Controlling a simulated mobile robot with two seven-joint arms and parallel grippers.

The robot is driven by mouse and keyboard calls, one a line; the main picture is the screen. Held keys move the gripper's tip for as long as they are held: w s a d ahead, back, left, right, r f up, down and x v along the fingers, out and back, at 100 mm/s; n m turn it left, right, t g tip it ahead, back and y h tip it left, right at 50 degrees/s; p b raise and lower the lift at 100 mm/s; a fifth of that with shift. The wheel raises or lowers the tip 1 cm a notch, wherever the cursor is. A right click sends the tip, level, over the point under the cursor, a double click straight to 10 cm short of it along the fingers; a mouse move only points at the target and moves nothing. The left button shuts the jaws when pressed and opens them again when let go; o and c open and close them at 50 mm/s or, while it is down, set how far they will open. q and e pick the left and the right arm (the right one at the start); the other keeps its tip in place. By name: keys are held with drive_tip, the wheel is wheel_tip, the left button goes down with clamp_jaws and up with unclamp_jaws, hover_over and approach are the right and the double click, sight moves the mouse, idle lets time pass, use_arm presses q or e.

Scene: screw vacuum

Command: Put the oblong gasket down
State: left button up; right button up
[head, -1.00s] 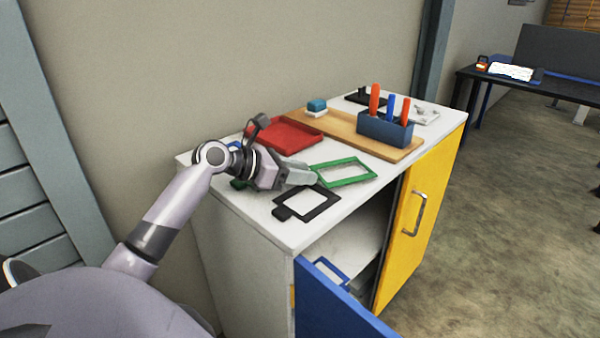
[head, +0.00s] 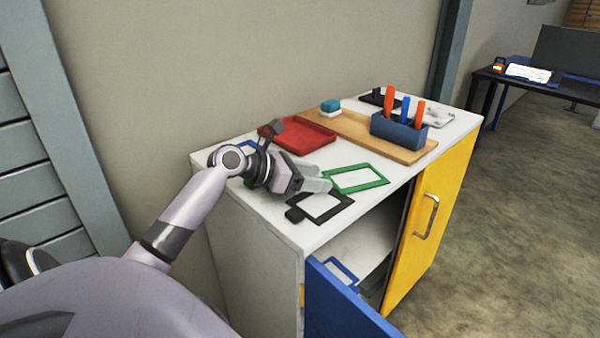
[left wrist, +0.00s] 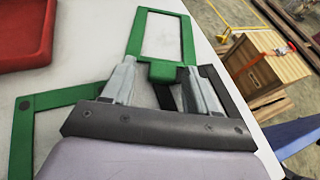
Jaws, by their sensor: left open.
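A green rectangular frame gasket (head: 357,179) lies on the white cabinet top; it also shows in the left wrist view (left wrist: 187,40), longer than wide. I take it as the oblong gasket. Its green tab sits between the fingers of my left gripper (head: 322,184), which are spread in the left wrist view (left wrist: 160,68). I cannot tell whether a finger touches the tab. A second, larger green frame (left wrist: 22,135) lies at left in the left wrist view, partly hidden by my gripper. My right gripper is not in view.
A black frame (head: 342,212) lies near the front edge. A red tray (head: 303,137) and a wooden board (head: 350,132) with a blue tool holder (head: 398,133) stand behind. The blue door (head: 340,305) is open below; the yellow door (head: 440,215) is shut.

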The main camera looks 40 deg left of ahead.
use_arm(q)
drive_tip(key=shift+r+b, duration=0.15)
drive_tip(key=shift+b, duration=0.15)
drive_tip(key=v, duration=1.2)
drive_tip(key=shift+w+r+p, duration=0.1)
drive_tip(key=shift+r+p, duration=0.2)
drive_tip(key=shift+p, duration=0.05)
